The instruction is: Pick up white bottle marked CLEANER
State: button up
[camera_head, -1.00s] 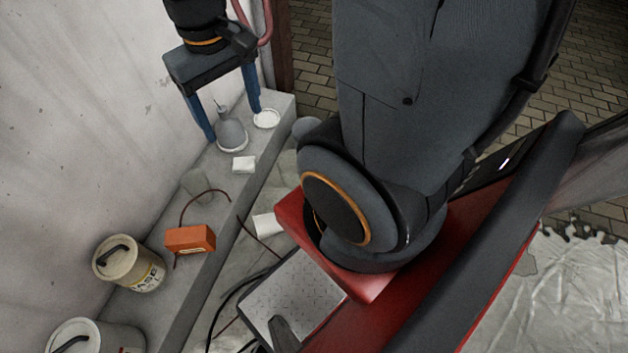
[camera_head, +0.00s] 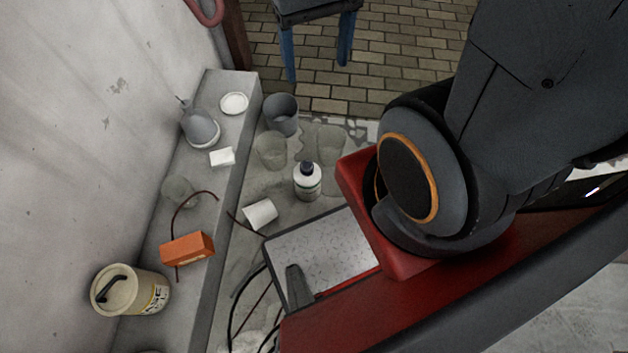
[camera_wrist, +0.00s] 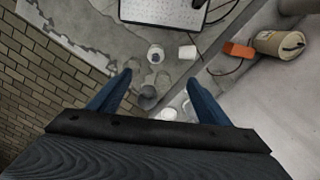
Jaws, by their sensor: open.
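A white bottle with a black cap and a dark band on its label (camera_head: 307,183) stands upright on the sheeted floor, beside a metal-topped plate. Its lettering is too small to read. In the wrist view it appears as a small pale shape (camera_wrist: 155,54), beyond the fingertips. My gripper (camera_head: 317,72) shows at the top of the head view, two blue fingers apart and empty, well away from the bottle. In the wrist view my gripper (camera_wrist: 160,78) has its fingers spread either side of the group of containers.
Two clear tumblers (camera_head: 271,151) (camera_head: 331,140) and a grey bucket (camera_head: 281,115) stand near the bottle. The ledge (camera_head: 228,120) carries a funnel-shaped can (camera_head: 200,128), an orange block (camera_head: 187,248) and a cream tub (camera_head: 130,290). Cables lie by the plate (camera_head: 320,250).

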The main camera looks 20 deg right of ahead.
aim_at(307, 175)
jog(key=z, duration=1.1)
jog(key=k, duration=0.95)
jog(key=u, duration=0.7)
